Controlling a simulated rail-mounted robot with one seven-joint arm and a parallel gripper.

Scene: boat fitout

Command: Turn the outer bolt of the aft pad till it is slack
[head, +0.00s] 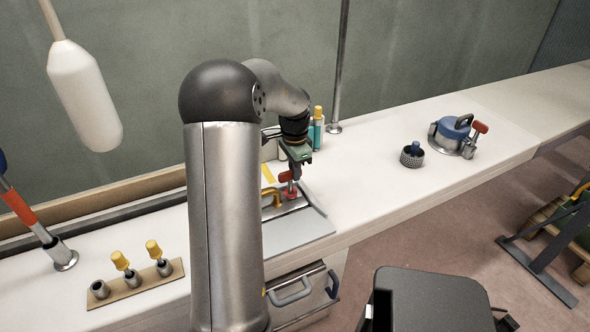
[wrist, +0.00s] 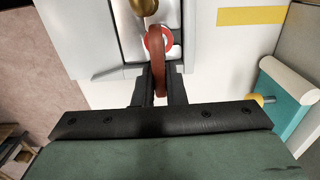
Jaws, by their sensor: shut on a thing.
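A red bolt with a flat red-brown grip (wrist: 158,62) stands on a pale metal pad (wrist: 100,30) in the wrist view, with a red ring at its foot. In the head view the bolt (head: 286,177) is partly covered by my gripper (head: 291,172). My gripper points down and is shut on the bolt's grip, one dark finger on each side. A brass, curved fitting (head: 272,196) sits on the pad beside the bolt; its end also shows in the wrist view (wrist: 145,5). The bolt's thread is hidden, so I cannot tell how tight it is.
A teal bottle (head: 317,132) with a yellow top stands close behind my gripper. Right on the counter are a perforated cup (head: 412,157) and a round metal fitting (head: 452,140) with a red handle. A strip with yellow-capped posts (head: 136,284) lies left. A white fender (head: 84,95) hangs left.

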